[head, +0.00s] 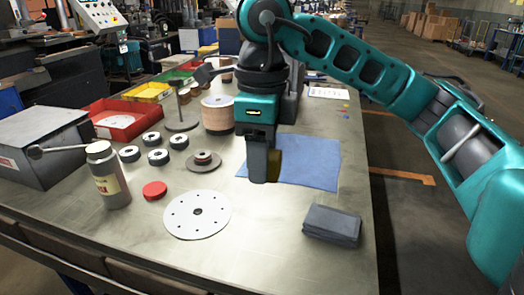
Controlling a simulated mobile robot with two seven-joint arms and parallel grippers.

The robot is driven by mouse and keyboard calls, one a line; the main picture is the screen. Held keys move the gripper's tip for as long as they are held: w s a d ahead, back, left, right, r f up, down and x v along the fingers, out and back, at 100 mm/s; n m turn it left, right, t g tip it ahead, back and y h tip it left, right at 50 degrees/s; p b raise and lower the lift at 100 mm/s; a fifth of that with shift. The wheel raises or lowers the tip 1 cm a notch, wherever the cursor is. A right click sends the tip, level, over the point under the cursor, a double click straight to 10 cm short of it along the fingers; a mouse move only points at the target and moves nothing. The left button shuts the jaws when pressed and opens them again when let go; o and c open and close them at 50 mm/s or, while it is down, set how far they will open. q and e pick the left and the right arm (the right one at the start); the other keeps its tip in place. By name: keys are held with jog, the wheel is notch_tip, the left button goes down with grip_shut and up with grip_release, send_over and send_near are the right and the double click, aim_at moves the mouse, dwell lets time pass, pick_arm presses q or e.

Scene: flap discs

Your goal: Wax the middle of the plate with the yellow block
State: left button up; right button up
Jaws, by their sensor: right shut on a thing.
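My right gripper (260,166) points down above the blue cloth, shut on a dark yellow block (275,165). The fingers hide part of the block. A flat white round plate (183,219) with small holes and a dark centre lies on the table, to the left of and nearer than the gripper. The block is apart from this plate. A grey disc (190,165) with a reddish hub lies behind it. My left gripper is not in view.
A blue cloth (315,165) lies under and beyond the gripper. Dark folded pads (332,225) lie at the front right. A bottle (108,178), a red lid (154,190) and several black rings (159,157) are left. Bare table (265,245) lies between plate and pads.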

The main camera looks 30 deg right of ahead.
jog(key=b, duration=0.4)
send_over(262, 243)
notch_tip(262, 243, down, 6)
notch_tip(262, 243, down, 6)
jog(key=b, duration=0.5)
jog(key=shift+f+b, duration=0.15)
jog(key=shift+b, duration=0.25)
notch_tip(262, 243, down, 2)
jog(key=shift+w+f+b, duration=0.1)
jog(key=shift+f+b, duration=0.1)
jog(key=shift+b, duration=0.8)
jog(key=shift+f, duration=0.25)
pick_arm(q)
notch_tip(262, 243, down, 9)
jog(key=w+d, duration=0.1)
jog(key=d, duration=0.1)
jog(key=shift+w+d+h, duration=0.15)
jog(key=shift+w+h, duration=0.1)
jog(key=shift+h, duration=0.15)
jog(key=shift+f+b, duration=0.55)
jog(key=shift+b, duration=0.15)
pick_arm(e)
jog(key=shift+f, duration=0.65)
jog(key=o, duration=0.6)
